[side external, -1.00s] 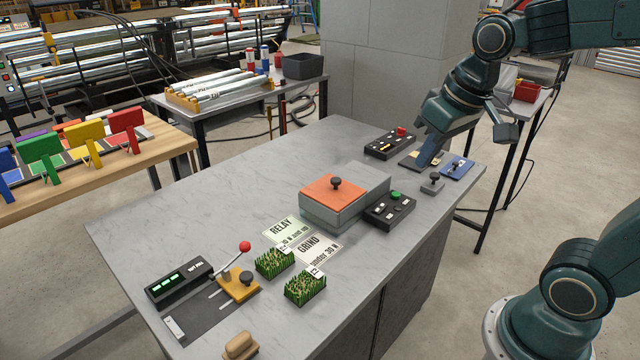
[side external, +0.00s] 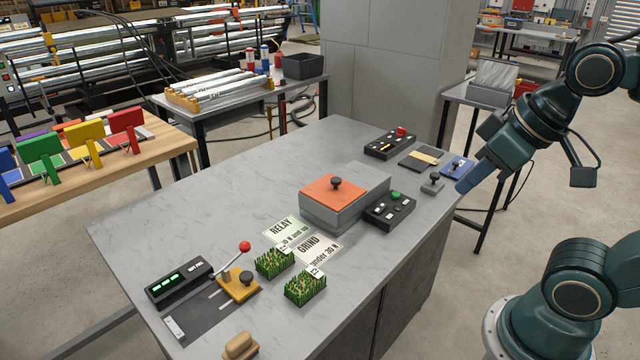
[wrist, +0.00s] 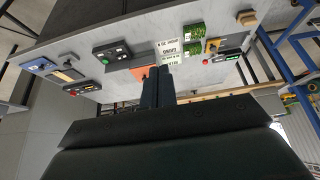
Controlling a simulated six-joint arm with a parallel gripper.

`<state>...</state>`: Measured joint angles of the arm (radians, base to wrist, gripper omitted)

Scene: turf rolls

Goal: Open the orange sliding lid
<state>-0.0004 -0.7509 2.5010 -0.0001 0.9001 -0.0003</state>
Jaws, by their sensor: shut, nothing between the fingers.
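The orange lid (side external: 318,191) lies flat on a grey box (side external: 335,220) in the middle of the table and has a dark round knob (side external: 336,182) on top. The lid covers the box's top, so the inside is hidden. A bare grey section (side external: 372,179) extends behind and to the right of it. In the wrist view a bit of the lid (wrist: 139,73) shows left of the fingers, partly hidden by them. My gripper (side external: 466,187) is shut and empty, at the table's right edge, well right of the lid and apart from it.
A black panel with a green button (side external: 390,209) stands right of the box; another with a red button (side external: 390,144) stands behind. A small grey knob piece (side external: 432,184) and a blue plate (side external: 456,167) lie near my gripper. Cards and two turf pieces (side external: 305,288) lie in front.

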